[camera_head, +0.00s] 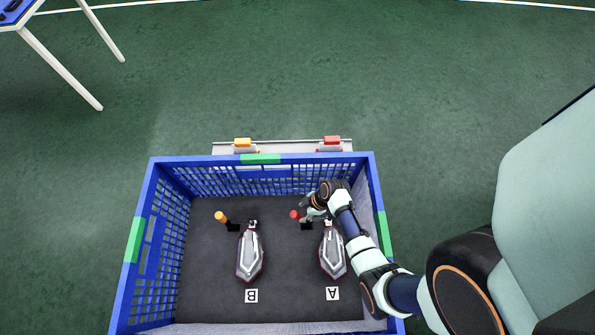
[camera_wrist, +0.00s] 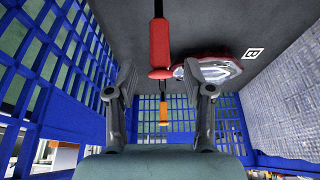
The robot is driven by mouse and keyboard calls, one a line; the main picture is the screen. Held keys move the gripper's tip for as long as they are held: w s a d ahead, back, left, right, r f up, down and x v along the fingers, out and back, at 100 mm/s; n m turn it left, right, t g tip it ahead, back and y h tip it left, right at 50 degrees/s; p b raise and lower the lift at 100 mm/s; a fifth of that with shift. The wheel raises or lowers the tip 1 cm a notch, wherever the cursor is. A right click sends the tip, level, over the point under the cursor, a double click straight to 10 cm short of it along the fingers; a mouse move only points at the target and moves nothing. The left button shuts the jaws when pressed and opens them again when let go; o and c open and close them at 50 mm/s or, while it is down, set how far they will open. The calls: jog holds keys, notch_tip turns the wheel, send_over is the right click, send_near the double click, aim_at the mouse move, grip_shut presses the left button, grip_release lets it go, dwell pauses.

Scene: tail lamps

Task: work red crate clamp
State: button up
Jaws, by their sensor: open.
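The blue crate (camera_head: 150,250) holds a red clamp (camera_head: 295,214) with an upright handle and an orange clamp (camera_head: 220,216) to its left. In the wrist view the red handle (camera_wrist: 160,42) shows ahead of and roughly between the fingers, and the orange handle (camera_wrist: 163,115) is farther off. My gripper (camera_head: 312,213) is open and reaches into the crate just right of the red handle. Its two fingers (camera_wrist: 160,78) are spread apart. Whether they touch the red handle cannot be told. The arm hides part of the crate's right side.
Two tail lamps lie on the dark crate floor, one by label A (camera_head: 332,262) and one by label B (camera_head: 250,255). The crate walls stand close on the right. A rail (camera_head: 285,146) with yellow and red blocks lies behind the crate. A table leg (camera_head: 60,68) stands upper left.

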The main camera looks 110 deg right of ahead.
aim_at(299, 215)
jog(key=b+x, duration=0.3)
jog(key=x, duration=0.4)
grip_shut()
